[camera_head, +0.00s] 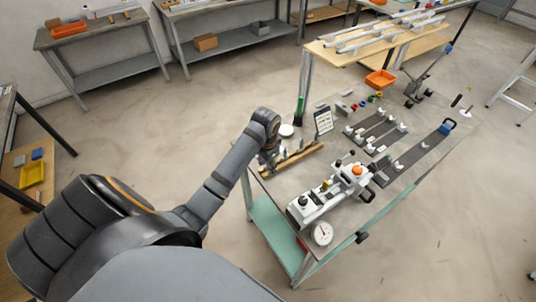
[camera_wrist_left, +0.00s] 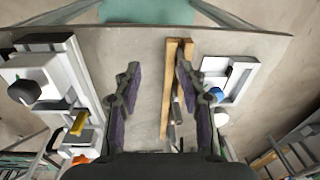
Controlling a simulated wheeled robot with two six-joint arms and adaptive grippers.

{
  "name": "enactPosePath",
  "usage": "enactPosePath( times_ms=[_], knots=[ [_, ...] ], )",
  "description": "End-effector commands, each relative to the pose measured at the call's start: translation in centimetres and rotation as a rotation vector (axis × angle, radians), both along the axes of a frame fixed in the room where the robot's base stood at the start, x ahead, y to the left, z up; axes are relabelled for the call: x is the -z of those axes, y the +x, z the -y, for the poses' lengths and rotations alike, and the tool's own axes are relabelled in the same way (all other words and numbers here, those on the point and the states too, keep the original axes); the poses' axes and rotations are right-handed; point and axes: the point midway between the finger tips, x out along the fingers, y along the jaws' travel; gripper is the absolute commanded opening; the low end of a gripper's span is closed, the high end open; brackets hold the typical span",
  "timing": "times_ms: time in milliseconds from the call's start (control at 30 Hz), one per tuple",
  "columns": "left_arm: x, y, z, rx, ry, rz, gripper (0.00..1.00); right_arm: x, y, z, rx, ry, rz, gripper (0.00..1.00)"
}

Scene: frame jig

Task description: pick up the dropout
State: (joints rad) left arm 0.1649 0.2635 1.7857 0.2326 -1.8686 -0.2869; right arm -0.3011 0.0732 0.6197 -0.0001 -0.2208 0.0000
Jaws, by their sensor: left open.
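My left gripper (camera_head: 268,155) is over the near left end of the work table, close to a wooden rack (camera_head: 296,159). My right gripper is not in view.
A white and grey clamping jig (camera_head: 330,190) with an orange knob and a round dial gauge (camera_head: 321,233) stand right of the rack. Dark strips with pale blocks (camera_head: 375,132), an orange bin (camera_head: 380,79) and an upright card (camera_head: 323,120) lie farther back.

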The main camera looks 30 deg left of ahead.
Motion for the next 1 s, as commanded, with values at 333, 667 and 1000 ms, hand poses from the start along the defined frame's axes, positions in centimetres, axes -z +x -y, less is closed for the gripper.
enactPosePath(
  times_ms=[333,667,1000],
  knots=[
    [-5.7,4.5,-2.5,0.063,-0.036,-0.076,0.41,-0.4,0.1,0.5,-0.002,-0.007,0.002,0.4],
    [-3.0,4.5,-2.5,0.065,-0.038,-0.08,0.41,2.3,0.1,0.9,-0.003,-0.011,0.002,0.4],
    [-0.3,4.5,-2.5,0.064,-0.038,-0.078,0.41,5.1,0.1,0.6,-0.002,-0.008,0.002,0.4]
  ],
)
